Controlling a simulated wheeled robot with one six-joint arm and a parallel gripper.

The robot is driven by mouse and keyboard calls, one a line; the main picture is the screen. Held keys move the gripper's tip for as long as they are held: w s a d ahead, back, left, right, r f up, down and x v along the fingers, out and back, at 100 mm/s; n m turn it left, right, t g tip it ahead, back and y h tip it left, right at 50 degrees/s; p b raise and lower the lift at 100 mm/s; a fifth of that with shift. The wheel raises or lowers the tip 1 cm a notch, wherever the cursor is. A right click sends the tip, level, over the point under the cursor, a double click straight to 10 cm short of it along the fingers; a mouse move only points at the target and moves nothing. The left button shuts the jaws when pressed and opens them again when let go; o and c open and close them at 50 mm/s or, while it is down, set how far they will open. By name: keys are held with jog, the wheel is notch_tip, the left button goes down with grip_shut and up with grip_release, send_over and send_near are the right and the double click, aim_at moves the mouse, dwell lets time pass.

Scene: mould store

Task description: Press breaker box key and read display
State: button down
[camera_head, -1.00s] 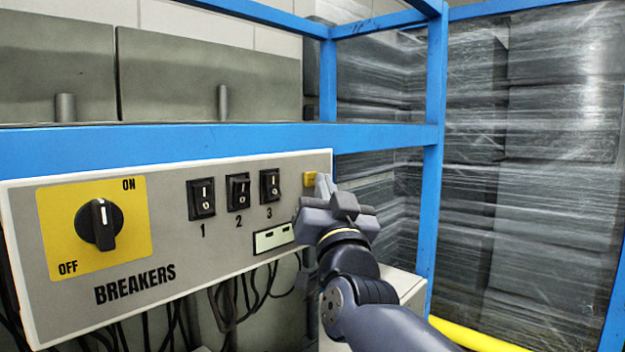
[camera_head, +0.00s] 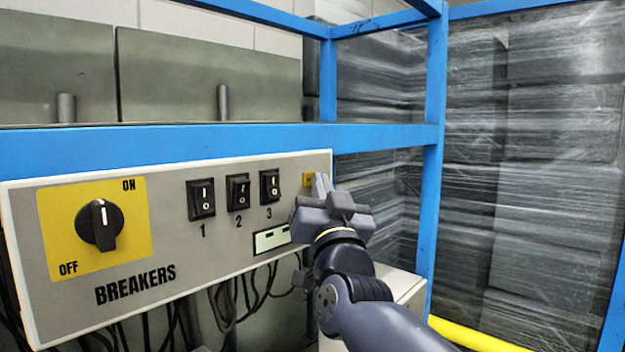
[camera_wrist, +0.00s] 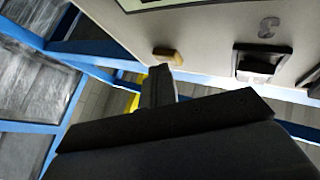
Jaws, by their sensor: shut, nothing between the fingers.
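The breaker box (camera_head: 215,275) is a grey panel lettered BREAKERS. Its small yellow key (camera_head: 307,180) is near the upper right corner; it also shows in the wrist view (camera_wrist: 167,55). The small display (camera_head: 271,238), below switches 2 and 3, shows two short dark dashes on a pale ground; only its edge shows in the wrist view (camera_wrist: 150,4). My gripper (camera_head: 321,185) is shut and empty, its tips just right of the key in the head view. In the wrist view the fingertips (camera_wrist: 159,72) are close to the key; I cannot tell whether they touch it.
Three black rocker switches (camera_head: 238,192) and a rotary knob (camera_head: 99,225) on a yellow plate share the panel. A blue rack post (camera_head: 432,190) and wrapped stacks (camera_head: 550,170) stand to the right. Dark cables hang below the panel.

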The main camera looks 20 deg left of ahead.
jog(key=shift+d, duration=0.2)
jog(key=shift+s+d+b, duration=0.25)
jog(key=shift+d+b, duration=0.3)
jog(key=d+b, duration=0.1)
jog(key=s+d+b, duration=0.1)
jog(key=d, duration=0.1)
jog(key=s+d+b, duration=0.1)
jog(key=shift+d+b, duration=0.3)
dwell(0.7)
jog(key=shift+s+d+b, duration=0.3)
jog(key=shift+s+d, duration=0.05)
jog(key=shift+d, duration=0.55)
jog(key=shift+s+d+b, duration=0.3)
jog(key=shift+s+d, duration=0.05)
jog(key=shift+d, duration=0.5)
